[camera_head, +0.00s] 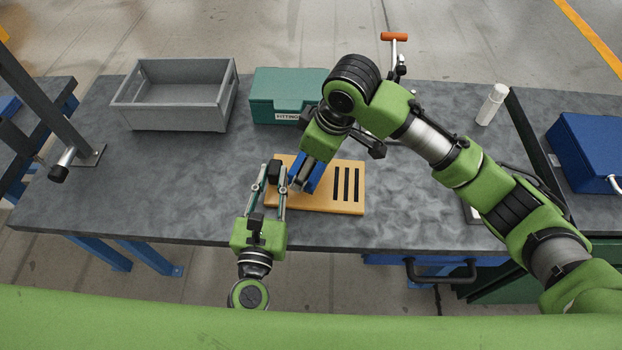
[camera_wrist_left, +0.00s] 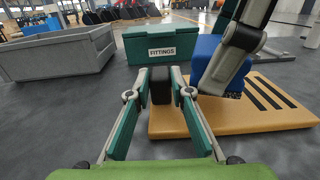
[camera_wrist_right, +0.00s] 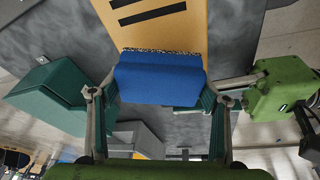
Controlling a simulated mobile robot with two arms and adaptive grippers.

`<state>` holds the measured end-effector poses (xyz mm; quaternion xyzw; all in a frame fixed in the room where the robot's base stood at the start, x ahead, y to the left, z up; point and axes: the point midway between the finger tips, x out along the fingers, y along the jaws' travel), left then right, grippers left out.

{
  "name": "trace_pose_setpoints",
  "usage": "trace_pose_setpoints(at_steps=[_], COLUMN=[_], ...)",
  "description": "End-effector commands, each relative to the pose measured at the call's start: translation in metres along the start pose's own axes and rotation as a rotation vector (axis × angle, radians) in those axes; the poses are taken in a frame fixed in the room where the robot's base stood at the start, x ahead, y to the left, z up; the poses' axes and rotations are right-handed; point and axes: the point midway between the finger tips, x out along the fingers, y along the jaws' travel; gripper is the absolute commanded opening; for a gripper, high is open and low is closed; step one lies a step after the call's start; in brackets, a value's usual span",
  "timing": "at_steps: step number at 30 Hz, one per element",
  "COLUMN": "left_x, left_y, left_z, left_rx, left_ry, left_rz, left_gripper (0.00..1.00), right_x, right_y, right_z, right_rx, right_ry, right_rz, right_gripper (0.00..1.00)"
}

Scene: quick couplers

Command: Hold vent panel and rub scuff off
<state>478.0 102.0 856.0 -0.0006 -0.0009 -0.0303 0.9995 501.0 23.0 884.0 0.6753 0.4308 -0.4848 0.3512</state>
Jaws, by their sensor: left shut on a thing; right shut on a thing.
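The vent panel (camera_head: 326,202) is a flat orange-tan plate with dark slots at its right, lying on the grey workbench. My left gripper (camera_head: 273,172) is shut on a black upright block (camera_wrist_left: 161,84) at the panel's left end. My right gripper (camera_head: 304,180) reaches down over the panel, shut on a blue block (camera_wrist_right: 158,80) with a speckled grey underside. In the left wrist view the blue block (camera_wrist_left: 222,68) is tilted, its lower edge at or just above the panel left of the slots; contact is unclear. I see no scuff; the area under the block is hidden.
A grey open bin (camera_head: 176,96) and a green FITTINGS box (camera_head: 285,92) stand behind the panel. A white bottle (camera_head: 491,104) stands at the right rear, and an orange-handled tool (camera_head: 394,38) is at the back edge. Bench surface left of the panel is clear.

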Motion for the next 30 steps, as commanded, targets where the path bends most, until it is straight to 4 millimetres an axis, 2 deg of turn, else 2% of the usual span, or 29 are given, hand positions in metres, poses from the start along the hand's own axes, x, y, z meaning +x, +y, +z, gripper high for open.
trace_pose_setpoints(at_steps=[1,10,11,12,13,23,26,30], left_x=[-0.001,-0.001,-0.001,-0.001,-0.001,-0.002,-0.009,-0.033], left_y=[-0.003,-0.003,-0.003,-0.003,-0.003,-0.005,-0.004,-0.004], left_z=[-0.003,-0.004,-0.004,-0.004,-0.004,-0.003,-0.003,-0.004], left_rx=[0.0,0.001,0.001,0.001,0.001,0.0,0.001,0.002], left_ry=[0.007,0.008,0.008,0.008,0.008,0.007,0.008,0.01], left_rz=[-0.009,-0.008,-0.008,-0.008,-0.009,-0.011,-0.011,-0.013], left_gripper=[0.0,0.0,0.28,0.38,0.4,0.4,0.4,0.4], right_x=[-0.004,-0.003,-0.003,-0.003,-0.003,-0.003,-0.003,-0.003], right_y=[-0.002,-0.002,-0.002,-0.002,-0.002,-0.004,-0.004,-0.003], right_z=[-0.005,-0.005,-0.005,-0.005,-0.005,-0.006,-0.006,-0.006], right_rx=[-0.003,-0.003,-0.003,-0.003,-0.003,-0.005,-0.005,-0.003], right_ry=[0.014,0.014,0.014,0.014,0.013,0.015,0.015,0.014], right_rz=[-0.002,-0.004,-0.004,-0.004,-0.004,-0.007,-0.007,-0.005], right_gripper=[0.39,0.39,0.39,0.39,0.39,0.39,0.39,0.39])
